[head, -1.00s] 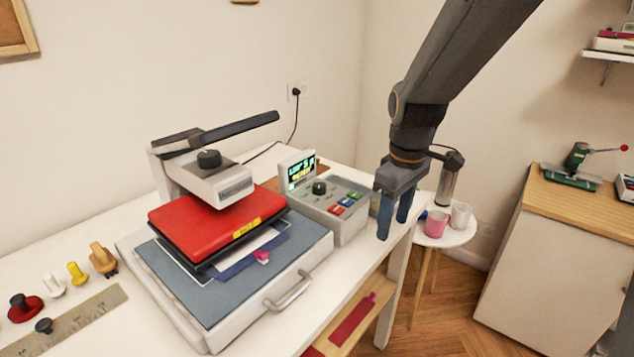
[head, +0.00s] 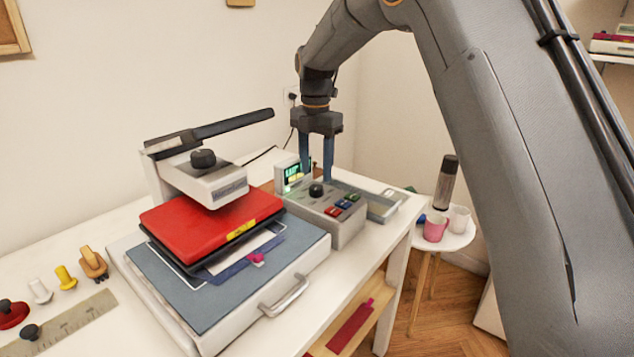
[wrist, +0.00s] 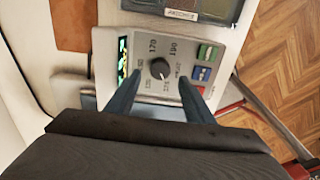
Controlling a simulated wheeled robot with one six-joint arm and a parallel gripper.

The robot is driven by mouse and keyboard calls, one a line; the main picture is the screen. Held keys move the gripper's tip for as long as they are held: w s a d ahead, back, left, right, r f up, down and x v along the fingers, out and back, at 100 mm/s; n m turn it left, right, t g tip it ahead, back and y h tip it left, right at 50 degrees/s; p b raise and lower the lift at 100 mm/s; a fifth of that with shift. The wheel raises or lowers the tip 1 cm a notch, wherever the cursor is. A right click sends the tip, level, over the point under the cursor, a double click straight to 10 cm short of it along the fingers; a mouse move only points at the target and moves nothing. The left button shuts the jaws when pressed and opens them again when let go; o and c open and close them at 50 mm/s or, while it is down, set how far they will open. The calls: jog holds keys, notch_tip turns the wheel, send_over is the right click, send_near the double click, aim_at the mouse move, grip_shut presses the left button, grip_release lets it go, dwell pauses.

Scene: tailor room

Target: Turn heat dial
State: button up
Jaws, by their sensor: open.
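The heat dial is a black knob (head: 316,190) on top of a grey control box (head: 345,232), beside a small lit green and yellow display (head: 292,173). In the wrist view the dial (wrist: 160,69) lies between and beyond my two fingers, with printed numbers such as 170 and 190 around it. My gripper (head: 317,178) points down over the box, its blue fingers open and apart, just above and behind the dial in the head view. I see no contact with the dial. Colored buttons (wrist: 201,73) sit to the right of the dial in the wrist view.
A red heat press (head: 200,222) with a black handle stands left of the box. A grey tray (head: 383,212) lies behind the box at right. A round side table (head: 452,240) holds cups. Stamps and a ruler (head: 75,322) lie at front left.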

aim_at(316, 187)
jog(key=shift+f+p, duration=0.6)
jog(key=shift+f, duration=1.9)
jog(key=c, duration=0.9)
jog(key=shift+d, duration=0.15)
jog(key=shift+c, duration=0.7)
